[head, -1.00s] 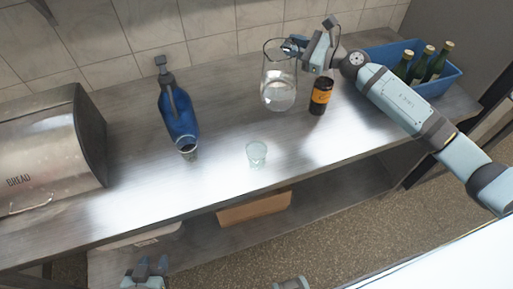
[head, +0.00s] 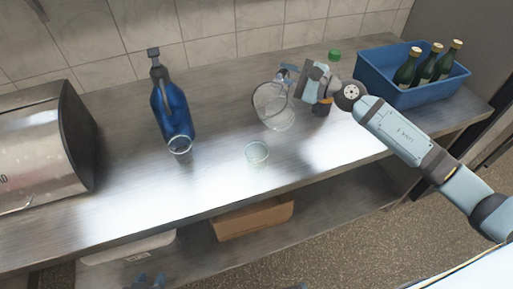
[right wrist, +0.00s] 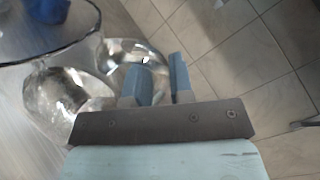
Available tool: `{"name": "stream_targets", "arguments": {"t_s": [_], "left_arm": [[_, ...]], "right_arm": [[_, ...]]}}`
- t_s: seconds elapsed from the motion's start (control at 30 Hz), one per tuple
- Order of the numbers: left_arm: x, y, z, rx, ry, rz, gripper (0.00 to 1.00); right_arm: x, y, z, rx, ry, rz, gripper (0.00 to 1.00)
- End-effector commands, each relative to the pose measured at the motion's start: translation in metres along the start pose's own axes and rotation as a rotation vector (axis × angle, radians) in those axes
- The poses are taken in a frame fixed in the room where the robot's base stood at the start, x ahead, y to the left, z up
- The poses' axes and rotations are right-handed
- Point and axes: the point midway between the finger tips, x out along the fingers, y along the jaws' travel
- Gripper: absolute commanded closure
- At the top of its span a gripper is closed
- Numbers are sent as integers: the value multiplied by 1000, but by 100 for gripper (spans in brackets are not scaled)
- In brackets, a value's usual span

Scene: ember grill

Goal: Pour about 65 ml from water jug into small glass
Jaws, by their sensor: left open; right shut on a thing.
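The clear water jug (head: 268,108) is tilted, its mouth leaning toward the left front. My right gripper (head: 289,74) is shut on its handle, at the jug's right side. In the right wrist view, the jug (right wrist: 60,98) fills the left side, beside the gripper fingers (right wrist: 160,82). The small glass (head: 256,155) stands upright on the counter, in front of the jug and slightly left of it. I see no stream between them, and the glass's fill is too faint to tell. My left gripper (head: 150,281) is open and empty at the bottom edge, below the counter.
A blue crate (head: 400,95) holds green bottles at the right. A bread box (head: 40,150) stands at the far left.

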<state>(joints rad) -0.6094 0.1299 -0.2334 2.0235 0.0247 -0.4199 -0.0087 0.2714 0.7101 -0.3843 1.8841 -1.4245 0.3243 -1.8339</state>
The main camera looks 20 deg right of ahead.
Motion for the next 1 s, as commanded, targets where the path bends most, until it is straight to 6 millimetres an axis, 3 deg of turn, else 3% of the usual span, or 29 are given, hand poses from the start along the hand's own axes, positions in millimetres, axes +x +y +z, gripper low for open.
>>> {"name": "stream_targets", "arguments": {"t_s": [0.13, 1.0], "left_arm": [[-1, 0, 4, 2, -11, 0, 57], [3, 0, 8, -5, -13, 2, 57]], "right_arm": [[0, -1, 11, -61, -8, -7, 100], [-2, 14, 30, -365, -27, -16, 100]]}}
